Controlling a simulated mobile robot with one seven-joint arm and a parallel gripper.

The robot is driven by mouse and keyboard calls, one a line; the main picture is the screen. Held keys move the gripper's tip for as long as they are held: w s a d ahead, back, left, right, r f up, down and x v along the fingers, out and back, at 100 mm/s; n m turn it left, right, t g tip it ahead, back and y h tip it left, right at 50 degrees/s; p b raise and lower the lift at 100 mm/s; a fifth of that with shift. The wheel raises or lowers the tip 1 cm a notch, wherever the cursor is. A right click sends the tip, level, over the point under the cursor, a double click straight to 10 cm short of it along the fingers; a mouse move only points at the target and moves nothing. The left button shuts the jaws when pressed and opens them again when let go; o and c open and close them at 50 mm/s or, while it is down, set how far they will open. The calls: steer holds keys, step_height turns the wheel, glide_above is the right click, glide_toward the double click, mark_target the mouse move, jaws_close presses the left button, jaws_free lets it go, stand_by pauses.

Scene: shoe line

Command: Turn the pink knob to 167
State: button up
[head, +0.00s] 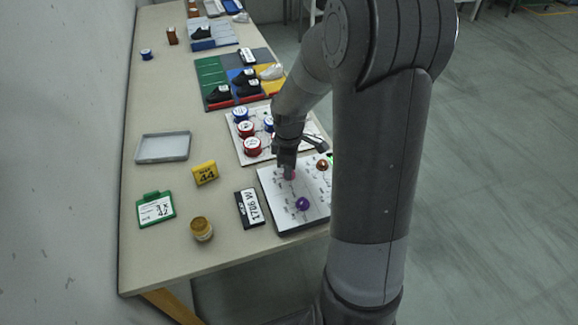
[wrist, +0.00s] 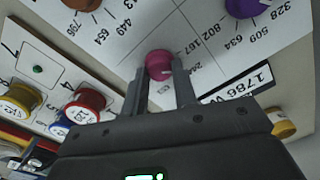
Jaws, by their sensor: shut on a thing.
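The pink knob (wrist: 158,62) sits on the white panel (wrist: 120,60), with printed numbers around it; 167 and 802 are readable beside it in the wrist view. My gripper (wrist: 158,80) is shut on the pink knob, one finger on each side. In the head view my gripper (head: 286,172) points down at the panel (head: 276,190), and only a sliver of the pink knob (head: 293,175) shows beside it. I cannot tell which number the knob's pointer faces.
A purple knob (head: 302,204) and a brown knob (head: 322,164) share the panel. A label plate reading 1786 W (head: 250,208) lies left of it. A board with red and blue spools (head: 231,137) is behind. A jar (head: 201,228) and grey tray (head: 163,147) stand farther left.

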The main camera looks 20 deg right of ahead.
steer(key=shift+n, duration=2.3)
steer(key=o, duration=1)
step_height(320, 180, up, 11)
steer(key=shift+f, duration=0.1)
